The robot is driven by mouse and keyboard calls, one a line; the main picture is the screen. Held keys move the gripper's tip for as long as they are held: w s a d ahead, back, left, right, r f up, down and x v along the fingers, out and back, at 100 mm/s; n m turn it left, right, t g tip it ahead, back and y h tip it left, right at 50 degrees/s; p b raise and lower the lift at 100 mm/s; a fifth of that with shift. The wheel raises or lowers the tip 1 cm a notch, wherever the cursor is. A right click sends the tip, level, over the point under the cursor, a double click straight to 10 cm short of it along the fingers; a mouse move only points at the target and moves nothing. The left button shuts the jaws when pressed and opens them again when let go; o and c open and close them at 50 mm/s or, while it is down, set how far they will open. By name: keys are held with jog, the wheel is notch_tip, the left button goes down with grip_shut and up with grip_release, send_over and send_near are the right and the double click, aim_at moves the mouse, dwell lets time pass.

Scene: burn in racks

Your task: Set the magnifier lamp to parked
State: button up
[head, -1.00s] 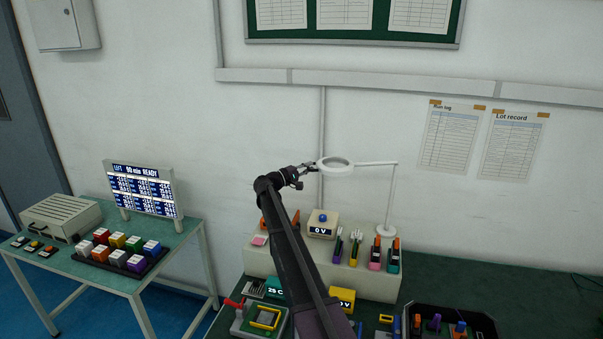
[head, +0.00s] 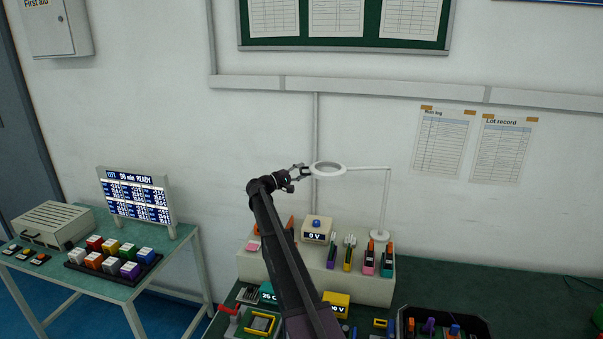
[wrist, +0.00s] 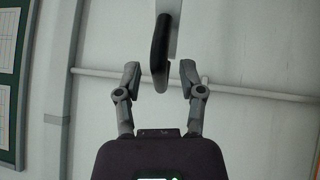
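The magnifier lamp has a white ring head (head: 328,169) on a thin horizontal arm, held by an upright post (head: 385,205) on a round base at the right end of the cream shelf. The head points left from the post. My gripper (head: 306,171) is at the left edge of the head. In the wrist view my gripper (wrist: 162,80) has its two fingers apart, with the dark curved rim of the lamp head (wrist: 160,50) lying between and slightly beyond them. There is a visible gap on each side. Whether any part touches is unclear.
A dark tray (head: 445,312) stands at front right. A side table (head: 85,275) with coloured blocks is at left.

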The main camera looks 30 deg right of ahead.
dwell(0.4)
jog(key=s+a+f+m+y+b, duration=0.1)
jog(key=s+a+f+y, duration=0.4)
jog(key=s+a+f, duration=0.5)
jog(key=s+a+f+y+b, duration=0.2)
jog(key=s+a+f+y, duration=0.5)
jog(key=s, duration=0.5)
jog(key=s+a+f+y, duration=0.4)
jog(key=s+a, duration=0.4)
jog(key=s, duration=0.2)
jog(key=s+a+f+y+b, duration=0.1)
jog(key=s+a+f+y, duration=0.2)
jog(key=s+a+f, duration=0.2)
jog(key=s+a, duration=0.3)
jog(key=s, duration=0.3)
jog(key=shift+a+g+y, duration=0.2)
jog(key=shift+g+y, duration=0.1)
jog(key=shift+y, duration=0.1)
jog(key=shift+d, duration=0.1)
